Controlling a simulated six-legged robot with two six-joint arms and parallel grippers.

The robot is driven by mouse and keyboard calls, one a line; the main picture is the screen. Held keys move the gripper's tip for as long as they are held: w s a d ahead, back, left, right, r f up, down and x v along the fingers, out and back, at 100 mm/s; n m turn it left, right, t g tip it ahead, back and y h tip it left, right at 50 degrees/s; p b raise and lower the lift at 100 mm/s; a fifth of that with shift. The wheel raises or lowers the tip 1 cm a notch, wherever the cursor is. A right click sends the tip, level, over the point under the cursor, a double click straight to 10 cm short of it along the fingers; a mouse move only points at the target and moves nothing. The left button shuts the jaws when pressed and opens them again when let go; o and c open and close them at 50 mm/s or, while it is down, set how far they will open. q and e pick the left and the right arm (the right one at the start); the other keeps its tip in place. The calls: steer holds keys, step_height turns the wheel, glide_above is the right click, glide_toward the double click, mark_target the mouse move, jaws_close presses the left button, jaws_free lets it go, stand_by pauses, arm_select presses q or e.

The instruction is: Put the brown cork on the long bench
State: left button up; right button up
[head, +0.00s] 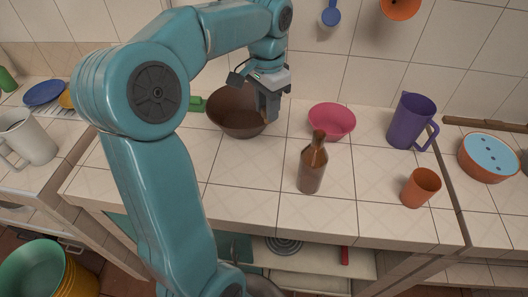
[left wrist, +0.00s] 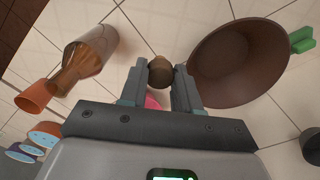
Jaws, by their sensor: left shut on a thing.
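My left gripper (head: 268,108) is above the tiled counter (head: 235,185), in front of the right side of the brown bowl (head: 232,112). In the left wrist view the left gripper (left wrist: 160,88) is shut on the brown cork (left wrist: 160,71), a small rounded piece between the fingertips. In the head view the fingers hide the cork. I cannot tell how high the cork is above the tiles, or which surface is the long bench. My right gripper is in neither view.
A brown bottle (head: 312,167) stands right of the gripper, with a pink bowl (head: 332,121) behind it. A purple pitcher (head: 408,121) and an orange cup (head: 420,187) stand farther right. The counter's front middle is clear. A white mug (head: 30,138) is at left.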

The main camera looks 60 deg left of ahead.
arm_select(q)
step_height(320, 180, down, 12)
steer(key=shift+r, duration=0.1)
step_height(320, 180, down, 4)
steer(key=shift+r+b, duration=0.2)
steer(key=shift+b, duration=0.15)
steer(key=shift+f, duration=0.5)
steer(key=shift+r, duration=0.1)
steer(key=o, duration=1)
steer(key=shift+f, duration=0.2)
